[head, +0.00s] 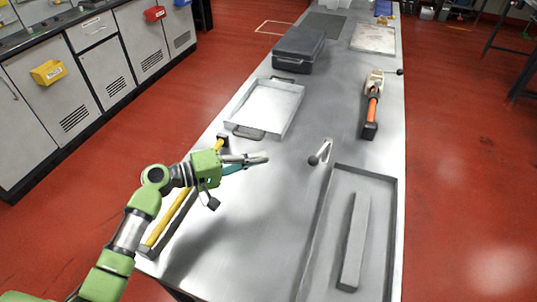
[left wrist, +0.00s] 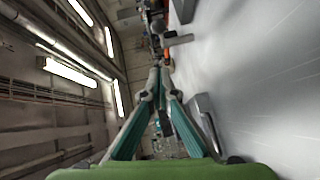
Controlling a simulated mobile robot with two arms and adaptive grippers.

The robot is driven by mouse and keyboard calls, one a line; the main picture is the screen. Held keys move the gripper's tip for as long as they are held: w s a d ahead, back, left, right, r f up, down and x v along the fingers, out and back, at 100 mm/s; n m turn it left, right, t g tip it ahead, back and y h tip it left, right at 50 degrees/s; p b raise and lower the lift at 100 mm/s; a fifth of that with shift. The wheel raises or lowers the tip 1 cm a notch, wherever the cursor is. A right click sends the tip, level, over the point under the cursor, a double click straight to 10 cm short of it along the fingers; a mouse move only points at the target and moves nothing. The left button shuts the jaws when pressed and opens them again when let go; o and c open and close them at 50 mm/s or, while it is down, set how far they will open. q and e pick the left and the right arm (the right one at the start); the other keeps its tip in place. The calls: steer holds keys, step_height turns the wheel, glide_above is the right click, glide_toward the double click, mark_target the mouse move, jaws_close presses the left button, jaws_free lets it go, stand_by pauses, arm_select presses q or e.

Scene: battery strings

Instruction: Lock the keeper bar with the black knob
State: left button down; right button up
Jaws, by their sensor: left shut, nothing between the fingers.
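A short silver lever (head: 326,149) with a black knob (head: 313,160) at its near left end stands on the steel table (head: 230,250), just behind a shallow recessed tray (head: 333,190). A long grey bar (head: 355,240) lies in that tray; I cannot tell whether it is the keeper bar. My left gripper (head: 266,158) is shut and empty, above the table to the left of the knob and apart from it. In the left wrist view its teal fingers (left wrist: 160,68) converge at the tips. My right gripper is not in view.
A shallow metal tray (head: 296,112) and a dark case (head: 300,42) are farther back. An orange-handled tool (head: 372,108) lies near the right edge. A yellow bar (head: 180,208) runs along the left edge, below my left arm. Clear table lies between gripper and lever.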

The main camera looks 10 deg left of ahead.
arm_select(q)
steer(key=w+d+f+p, duration=0.1)
steer(key=w+d+p, duration=0.2)
steer(key=d, duration=0.7)
steer(key=shift+f, duration=0.4)
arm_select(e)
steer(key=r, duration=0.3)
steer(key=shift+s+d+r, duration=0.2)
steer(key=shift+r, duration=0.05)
arm_select(q)
steer(key=shift+w, duration=0.1)
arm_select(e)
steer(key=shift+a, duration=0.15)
